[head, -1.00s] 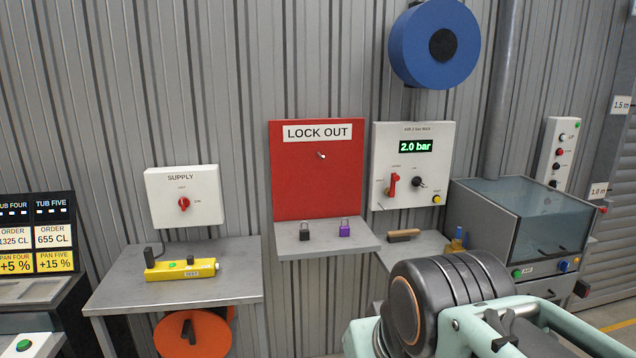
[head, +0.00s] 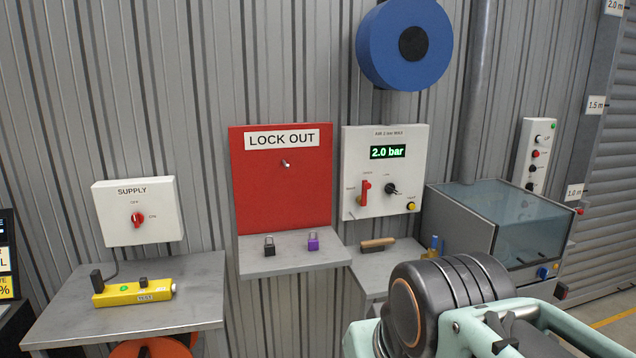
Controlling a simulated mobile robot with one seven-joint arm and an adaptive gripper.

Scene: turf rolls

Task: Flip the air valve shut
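The air panel (head: 358,150) is a white box on the wall, right of the red lock-out board. Its display (head: 388,152) reads 2.0 bar. A red lever (head: 365,194), which looks like the air valve, stands upright at the panel's lower left. A black knob (head: 391,189) and a yellow button (head: 411,206) sit to its right. My arm's dark joint and pale green link fill the lower right, below the panel and apart from it. My gripper's fingers are not in view.
The red lock-out board (head: 280,195) has a shelf with a black padlock (head: 269,246) and a purple padlock (head: 313,242). A supply box (head: 155,225) hangs left above a metal table (head: 195,290) with a yellow tester (head: 130,293). A glass-topped cabinet (head: 465,235) stands right.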

